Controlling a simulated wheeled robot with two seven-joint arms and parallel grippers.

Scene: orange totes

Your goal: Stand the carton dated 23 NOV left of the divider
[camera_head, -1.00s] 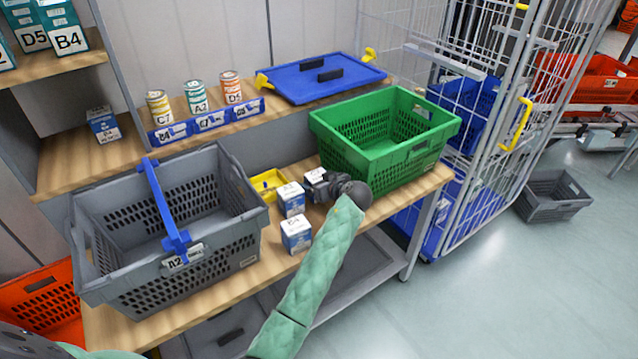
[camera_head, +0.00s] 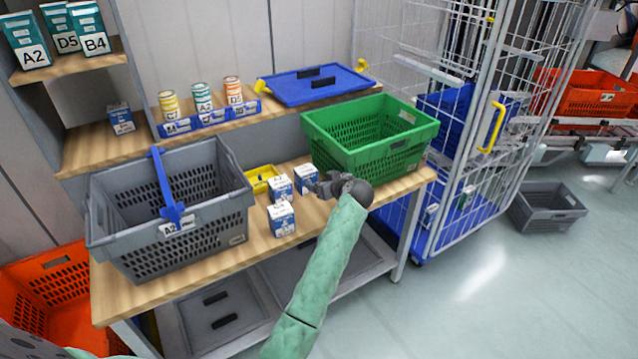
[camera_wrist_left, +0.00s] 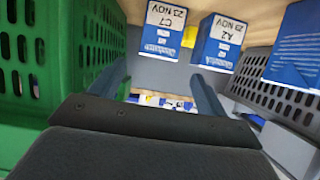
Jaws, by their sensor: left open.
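Three small white-and-blue cartons stand on the wooden bench. The carton beside my gripper (camera_head: 306,174) appears to be the C7 carton (camera_wrist_left: 163,30), whose label seems to read 23 NOV. An A2 carton (camera_head: 280,187) stands beside it and also shows in the left wrist view (camera_wrist_left: 220,42); its date is hard to read. A third carton (camera_head: 282,222) stands nearer the bench front. My left gripper (camera_head: 324,187) is open and empty, close to the C7 carton; its fingers (camera_wrist_left: 162,88) are spread apart. My right gripper is out of view. I cannot identify the divider with certainty.
A green crate (camera_head: 375,150) stands right of the cartons, close to my left gripper. A grey basket (camera_head: 200,220) with a blue bar across it (camera_head: 163,185) stands left. A small yellow tray (camera_head: 262,178) lies behind. Another carton (camera_head: 121,118) sits on the left shelf.

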